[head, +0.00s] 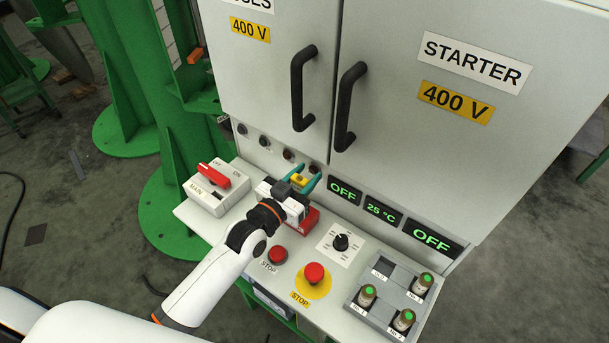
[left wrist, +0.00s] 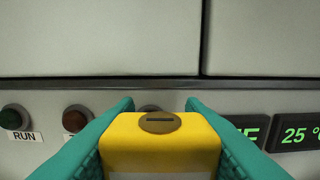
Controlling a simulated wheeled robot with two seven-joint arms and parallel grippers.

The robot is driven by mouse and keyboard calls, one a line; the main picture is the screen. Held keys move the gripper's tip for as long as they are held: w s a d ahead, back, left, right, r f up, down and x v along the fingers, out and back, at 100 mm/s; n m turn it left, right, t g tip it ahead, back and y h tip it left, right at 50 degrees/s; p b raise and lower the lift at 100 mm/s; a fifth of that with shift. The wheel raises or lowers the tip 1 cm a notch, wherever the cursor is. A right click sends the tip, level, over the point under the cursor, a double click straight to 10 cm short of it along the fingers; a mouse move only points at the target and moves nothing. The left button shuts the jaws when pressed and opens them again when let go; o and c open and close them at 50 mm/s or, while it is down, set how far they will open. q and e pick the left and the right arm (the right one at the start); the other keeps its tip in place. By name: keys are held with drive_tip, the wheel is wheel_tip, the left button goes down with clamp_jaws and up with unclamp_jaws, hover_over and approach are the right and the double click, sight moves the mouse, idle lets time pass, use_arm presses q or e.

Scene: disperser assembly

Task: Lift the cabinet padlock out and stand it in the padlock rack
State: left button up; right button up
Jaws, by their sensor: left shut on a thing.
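My left gripper (head: 299,182) reaches over the console with its teal fingers pointing at the cabinet. It is shut on the yellow padlock (head: 300,180). In the left wrist view the padlock (left wrist: 160,145) sits between both fingers, with a round slotted keyhole disc facing the camera. Its shackle is not visible. A red block (head: 306,222) stands on the console under the gripper. It is mostly hidden, and I cannot tell whether it is the padlock rack. My right gripper is not in view.
The grey cabinet (head: 400,180) with black door handles rises behind the console. A red MAIN switch (head: 212,176) is left of the gripper. Red stop buttons (head: 314,273), a rotary knob (head: 341,242) and a grey fuse tray (head: 372,314) are to the right and in front.

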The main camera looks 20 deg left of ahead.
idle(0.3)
use_arm(q)
drive_tip(key=shift+p, duration=0.5)
idle(0.5)
drive_tip(key=shift+f+b, duration=0.5)
drive_tip(key=shift+f, duration=0.25)
drive_tip(key=shift+f+b, duration=0.95)
drive_tip(key=shift+f, duration=0.6)
drive_tip(key=o, duration=1.1)
drive_tip(key=shift+o, duration=0.2)
drive_tip(key=shift+s, duration=0.15)
drive_tip(key=v, duration=1.1)
drive_tip(key=shift+s+a+b, duration=0.15)
drive_tip(key=shift+s+b, duration=0.15)
drive_tip(key=shift+s, duration=0.1)
